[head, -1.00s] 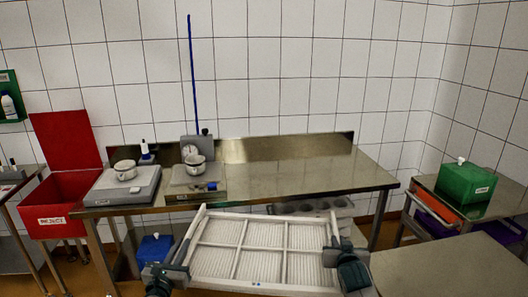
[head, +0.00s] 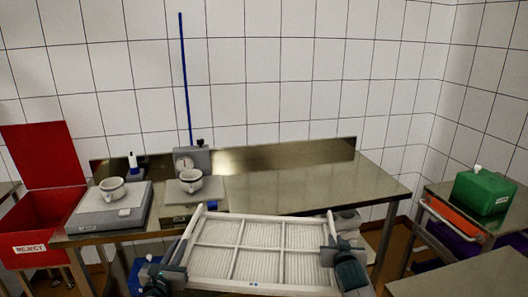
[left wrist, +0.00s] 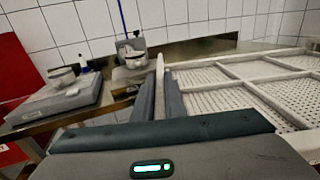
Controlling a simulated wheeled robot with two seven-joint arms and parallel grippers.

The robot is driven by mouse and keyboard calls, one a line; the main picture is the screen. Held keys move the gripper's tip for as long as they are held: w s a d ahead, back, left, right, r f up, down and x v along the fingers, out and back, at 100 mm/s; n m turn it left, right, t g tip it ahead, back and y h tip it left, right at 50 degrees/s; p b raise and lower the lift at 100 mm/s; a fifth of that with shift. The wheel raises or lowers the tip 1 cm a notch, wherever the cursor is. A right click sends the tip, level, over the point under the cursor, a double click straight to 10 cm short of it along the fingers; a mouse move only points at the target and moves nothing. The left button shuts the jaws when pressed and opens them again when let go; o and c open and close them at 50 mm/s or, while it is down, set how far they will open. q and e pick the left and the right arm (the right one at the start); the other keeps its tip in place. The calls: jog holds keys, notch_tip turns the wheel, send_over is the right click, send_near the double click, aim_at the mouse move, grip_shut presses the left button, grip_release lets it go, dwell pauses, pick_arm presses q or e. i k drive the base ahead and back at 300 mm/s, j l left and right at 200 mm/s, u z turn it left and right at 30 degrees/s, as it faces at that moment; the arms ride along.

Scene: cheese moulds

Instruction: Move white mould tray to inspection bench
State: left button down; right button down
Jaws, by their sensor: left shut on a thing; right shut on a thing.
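The white mould tray (head: 240,248), a divided frame with a ribbed or perforated floor, is held level between my two grippers in front of the steel bench (head: 310,190). My left gripper (head: 178,262) is shut on its left side wall. My right gripper (head: 338,258) is shut on its right side wall. The left wrist view shows the left fingers (left wrist: 163,98) around the tray's rim, with the tray (left wrist: 225,70) stretching away to the right. The tray's far edge overlaps the bench's front edge in the head view; I cannot tell whether they touch.
On the bench's left are a grey scale (head: 108,208) with a white cup and a dial gauge stand (head: 190,162) with another cup. The bench's right half is clear. A red reject bin (head: 40,225) stands at left, a green box (head: 483,192) on a cart at right.

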aim_at(285, 190)
jog(key=i+z, duration=0.1)
jog(key=i, duration=0.45)
jog(key=i+l, duration=0.3)
